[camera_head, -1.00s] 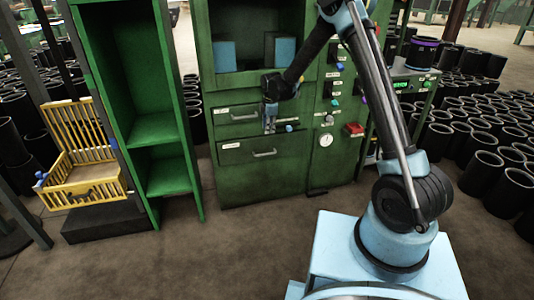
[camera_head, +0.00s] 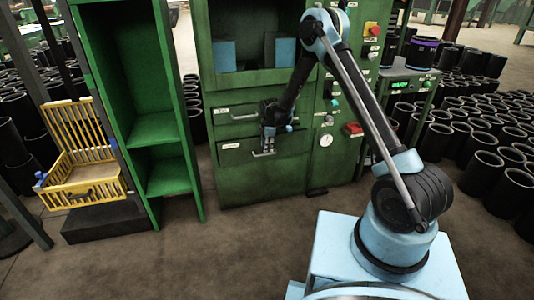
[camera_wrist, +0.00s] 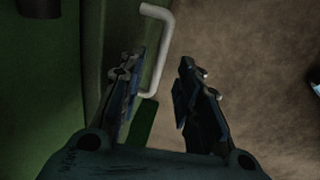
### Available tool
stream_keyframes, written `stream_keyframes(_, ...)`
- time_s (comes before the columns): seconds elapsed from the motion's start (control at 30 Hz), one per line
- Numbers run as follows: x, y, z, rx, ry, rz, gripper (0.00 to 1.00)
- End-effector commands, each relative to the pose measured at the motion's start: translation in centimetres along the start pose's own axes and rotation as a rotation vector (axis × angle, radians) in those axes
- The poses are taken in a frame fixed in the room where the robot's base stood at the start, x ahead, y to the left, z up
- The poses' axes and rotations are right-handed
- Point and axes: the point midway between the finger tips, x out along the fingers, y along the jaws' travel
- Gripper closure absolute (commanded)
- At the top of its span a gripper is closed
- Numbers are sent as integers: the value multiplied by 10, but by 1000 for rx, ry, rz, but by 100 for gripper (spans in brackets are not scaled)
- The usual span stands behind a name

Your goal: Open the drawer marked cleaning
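The green cabinet has two drawers, one above the other, both looking closed in the head view. The upper drawer (camera_head: 225,128) has a pale handle (camera_head: 243,117) and a small label. The lower drawer (camera_head: 240,170) also has a label (camera_head: 231,146), too small to read, as is the upper one. My gripper (camera_head: 268,148) is in front of the lower drawer and hides part of its handle (camera_head: 263,154). In the wrist view, my gripper (camera_wrist: 160,98) is open. A pale bar handle (camera_wrist: 156,60) reaches between the fingertips, nearer the left finger; I cannot tell if they touch.
Knobs, a gauge (camera_head: 326,140) and a red button box (camera_head: 354,129) are right of the drawers. An open green shelf (camera_head: 168,177) and a yellow crate (camera_head: 84,190) stand to the left. The floor (camera_head: 240,250) before the cabinet is clear.

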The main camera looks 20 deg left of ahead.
Motion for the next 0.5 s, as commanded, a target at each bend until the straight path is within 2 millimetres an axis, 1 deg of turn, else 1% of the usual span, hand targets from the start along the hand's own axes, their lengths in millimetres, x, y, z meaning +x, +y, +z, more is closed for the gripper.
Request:
stream_keyframes(0.03, 8, 0, 0, 0, 0, 0, 69)
stream_keyframes(0.2, 28, 0, 0, 0, 0, 0, 69)
stream_keyframes(0.33, 38, 0, 0, 0, 0, 0, 69)
stream_keyframes(0.5, 44, 0, 0, 0, 0, 0, 69)
